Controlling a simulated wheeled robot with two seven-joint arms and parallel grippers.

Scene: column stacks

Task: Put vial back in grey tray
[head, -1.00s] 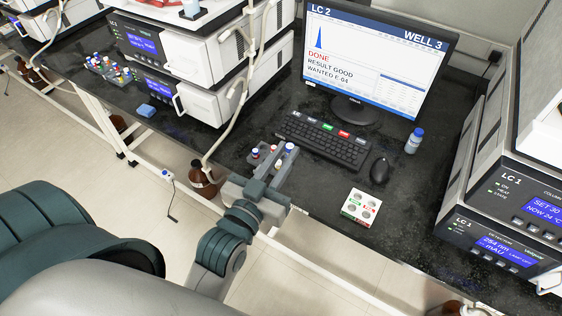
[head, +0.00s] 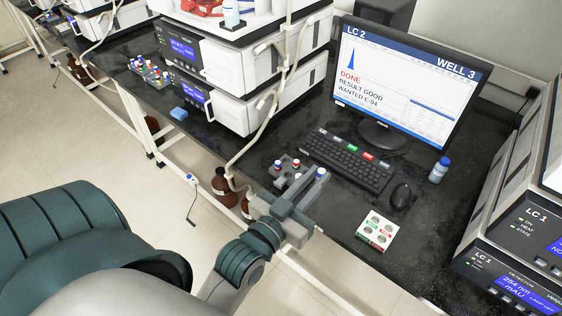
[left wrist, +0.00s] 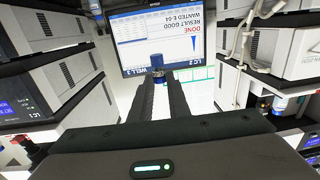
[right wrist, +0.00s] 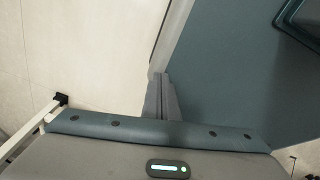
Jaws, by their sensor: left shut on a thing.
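A small vial with a blue cap (head: 321,172) is between the fingertips of my left gripper (head: 308,184). In the left wrist view, its blue cap (left wrist: 156,62) stands upright between the fingertips (left wrist: 159,80), which are shut on it. A small grey tray (head: 284,181) with a few capped vials, red and blue-white, sits on the bench just left of the gripper. My gripper and arm partly hide the tray's near side. My right gripper (right wrist: 162,84) shows only in the right wrist view, fingers together and empty, over pale floor and a teal surface.
A white block with wells (head: 377,230) lies right of the left gripper. The keyboard (head: 347,160), mouse (head: 401,196) and a blue-capped bottle (head: 440,169) are behind it. Instrument stacks flank the bench.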

